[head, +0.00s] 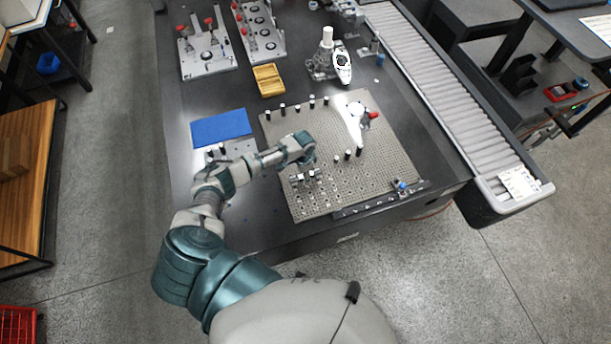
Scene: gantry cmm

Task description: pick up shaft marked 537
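Several small upright shafts stand on a perforated grey plate (375,180). They include a row along its back edge, such as a shaft (297,107), and a group at its middle, such as a shaft (348,155). Their markings are too small to read, so I cannot tell which is 537. My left gripper (309,158) is over the left-middle part of the plate, left of the middle group. Its fingers are too small and hidden to show whether they are open or shut. My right gripper is not in view.
Small metal pieces (305,176) sit on the plate just below the gripper. A white probe head with a red part (373,115) stands at the plate's back right. A blue mat (220,128) and yellow tray (268,80) lie left and behind. A roller conveyor (430,75) runs along the right.

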